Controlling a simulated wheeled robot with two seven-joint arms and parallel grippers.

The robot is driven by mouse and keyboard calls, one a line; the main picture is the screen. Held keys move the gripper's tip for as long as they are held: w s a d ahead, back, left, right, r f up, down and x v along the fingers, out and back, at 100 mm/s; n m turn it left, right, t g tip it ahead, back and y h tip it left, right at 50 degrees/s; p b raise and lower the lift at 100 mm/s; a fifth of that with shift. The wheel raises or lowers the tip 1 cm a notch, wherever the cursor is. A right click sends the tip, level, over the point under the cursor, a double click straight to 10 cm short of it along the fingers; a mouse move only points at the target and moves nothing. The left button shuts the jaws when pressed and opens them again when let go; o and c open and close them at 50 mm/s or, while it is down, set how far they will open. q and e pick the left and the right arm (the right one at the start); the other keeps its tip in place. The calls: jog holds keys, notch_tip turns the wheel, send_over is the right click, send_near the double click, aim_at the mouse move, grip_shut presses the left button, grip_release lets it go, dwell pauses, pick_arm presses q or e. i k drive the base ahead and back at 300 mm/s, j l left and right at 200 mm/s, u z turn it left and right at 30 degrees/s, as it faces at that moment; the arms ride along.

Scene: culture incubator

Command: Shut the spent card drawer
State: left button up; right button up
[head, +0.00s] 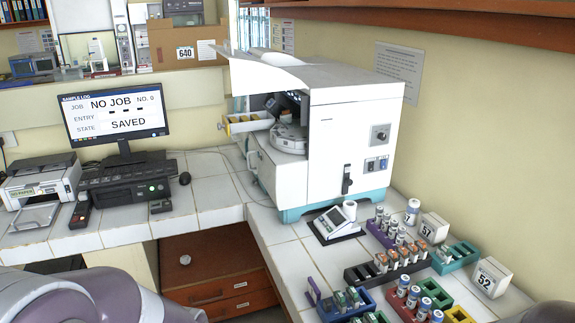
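The white analyser-like machine (345,140) with a teal base stands on the tiled counter, its lid raised. A small drawer with a white body and yellow front edge (248,123) sticks out of its left side; this looks like the spent card drawer, and it is open. Its slots look empty or too small to tell. Beside it is a round carousel (290,138) inside the machine. Neither of my grippers is in view; only parts of my arms show at the bottom left and the bottom right corner.
Racks of capped tubes (395,262) and number blocks (490,277) crowd the right counter. A small white device (335,222) stands before the machine. A monitor (115,103), keyboard unit (130,178) and printer (40,185) are at left.

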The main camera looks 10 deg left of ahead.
aim_at(236, 123)
jog(key=i+j, duration=0.1)
jog(key=j, duration=0.35)
jog(key=i+j, duration=0.15)
jog(key=j, duration=0.3)
jog(key=i+j+z, duration=0.1)
jog(key=j, duration=0.4)
jog(key=i+j, duration=0.1)
jog(key=j, duration=0.35)
